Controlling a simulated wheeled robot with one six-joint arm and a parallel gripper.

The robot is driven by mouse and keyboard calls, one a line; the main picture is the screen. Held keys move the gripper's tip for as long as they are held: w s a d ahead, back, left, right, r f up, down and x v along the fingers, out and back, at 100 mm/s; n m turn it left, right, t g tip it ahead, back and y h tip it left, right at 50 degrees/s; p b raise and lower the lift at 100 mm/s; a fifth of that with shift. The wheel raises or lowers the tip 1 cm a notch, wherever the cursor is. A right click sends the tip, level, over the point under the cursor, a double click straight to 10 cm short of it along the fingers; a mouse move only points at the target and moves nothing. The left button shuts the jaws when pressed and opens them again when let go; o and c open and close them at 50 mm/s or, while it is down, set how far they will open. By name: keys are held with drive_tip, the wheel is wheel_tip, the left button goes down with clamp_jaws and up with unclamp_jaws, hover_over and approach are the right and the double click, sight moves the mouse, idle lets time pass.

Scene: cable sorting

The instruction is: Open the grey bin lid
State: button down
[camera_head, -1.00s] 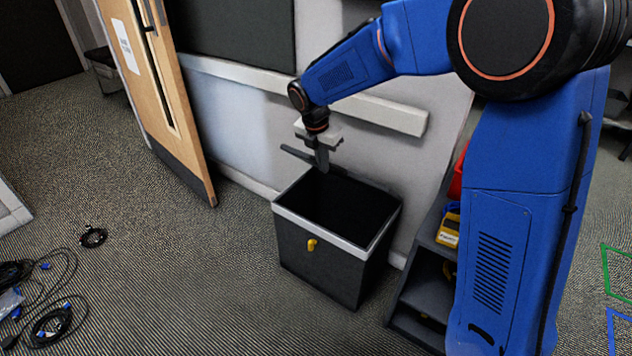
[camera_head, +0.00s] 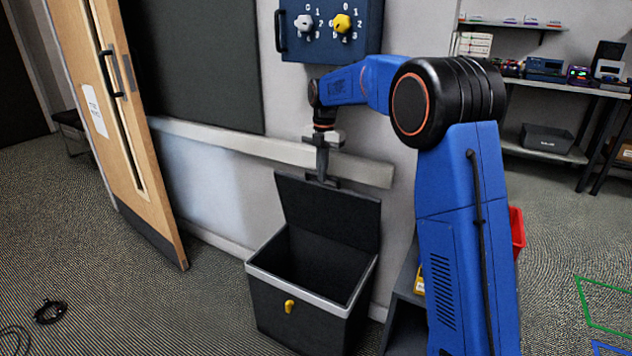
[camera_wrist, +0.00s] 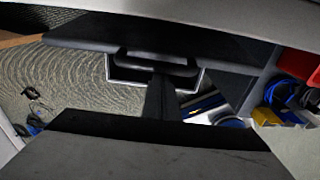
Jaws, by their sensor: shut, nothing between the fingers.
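The dark grey bin (camera_head: 285,328) stands on the carpet against the wall, with a light grey rim and a yellow catch (camera_head: 289,306) on its front. Its lid (camera_head: 330,215) stands raised at the back, close to upright, and the dark inside of the bin shows. My gripper (camera_head: 322,178) points down at the lid's top edge, its fingers shut and empty. It seems to touch the lid by a dark handle there; exact contact is unclear. In the wrist view a dark looped handle (camera_wrist: 185,68) lies by the fingertips.
A wooden door (camera_head: 125,130) stands open at the left. A pale rail (camera_head: 220,138) runs along the wall behind the lid, and a blue panel with two knobs (camera_head: 330,30) hangs above. A dark shelf unit (camera_head: 403,325) stands right of the bin. Carpet at the left front is mostly clear.

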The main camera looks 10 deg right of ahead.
drive_tip(key=shift+w+d+r, duration=0.1)
drive_tip(key=shift+w+d, duration=0.2)
drive_tip(key=shift+w, duration=0.05)
idle(0.3)
drive_tip(key=s+a+f+t+h, duration=0.2)
drive_tip(key=s+a+f+t, duration=0.1)
drive_tip(key=s+a+f, duration=0.4)
drive_tip(key=s+a+f+t+h, duration=0.2)
drive_tip(key=s+a+f, duration=0.6)
drive_tip(key=s+f, duration=0.4)
drive_tip(key=shift+t, duration=0.4)
drive_tip(key=shift+d, duration=0.1)
